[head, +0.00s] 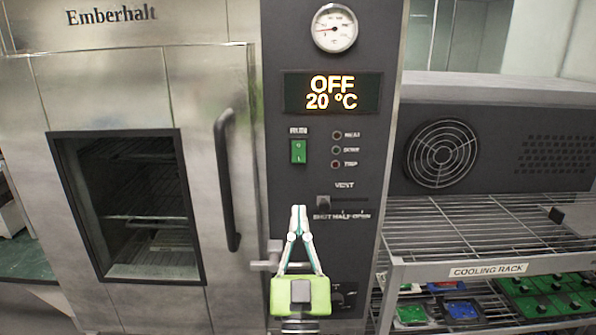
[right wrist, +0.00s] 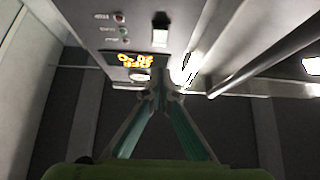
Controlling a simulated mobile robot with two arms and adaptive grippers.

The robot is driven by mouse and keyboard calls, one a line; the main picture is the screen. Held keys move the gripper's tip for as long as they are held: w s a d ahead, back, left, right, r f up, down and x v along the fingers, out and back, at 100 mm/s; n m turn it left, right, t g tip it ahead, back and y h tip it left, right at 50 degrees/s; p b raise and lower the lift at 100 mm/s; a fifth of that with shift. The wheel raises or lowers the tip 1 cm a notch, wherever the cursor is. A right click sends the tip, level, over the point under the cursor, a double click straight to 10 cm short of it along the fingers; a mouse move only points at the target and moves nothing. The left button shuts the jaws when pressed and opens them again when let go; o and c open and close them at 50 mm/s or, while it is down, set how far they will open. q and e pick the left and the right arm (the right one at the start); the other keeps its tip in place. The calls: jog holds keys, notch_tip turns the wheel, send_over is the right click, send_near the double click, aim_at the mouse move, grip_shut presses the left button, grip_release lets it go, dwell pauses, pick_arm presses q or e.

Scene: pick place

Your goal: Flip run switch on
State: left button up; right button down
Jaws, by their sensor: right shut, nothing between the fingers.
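The green run switch (head: 298,152) is on the dark control panel of the oven, under a small label. Which half is pressed in is too small to tell. The display (head: 333,92) above it reads OFF and 20 °C. My right gripper (head: 298,208) is shut and empty, with its fingertips below the switch in the head view, apart from it. In the right wrist view, the switch (right wrist: 160,37) shows as a pale block beyond the fingertips (right wrist: 159,90). My left gripper is not in view.
A vent slider (head: 323,203) sits just right of my fingertips. The oven door handle (head: 227,180) stands out to the left. A dial gauge (head: 334,28) is above the display. A cooling rack (head: 487,270) with boards on its lower shelf stands at the right.

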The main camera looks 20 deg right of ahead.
aim_at(298, 155)
jog(key=shift+w+d+f+p+x, duration=0.1)
jog(key=shift+w+f+p+x, duration=0.35)
jog(key=shift+x, duration=1.5)
jog(key=shift+w+d+f+p+x, duration=0.1)
jog(key=shift+f+p+x, duration=0.3)
jog(key=shift+x, duration=1.6)
jog(key=shift+w+d+f+p+x, duration=0.1)
jog(key=shift+w+f+p+x, duration=0.35)
jog(key=shift+x, duration=1.5)
jog(key=shift+s+r, duration=0.2)
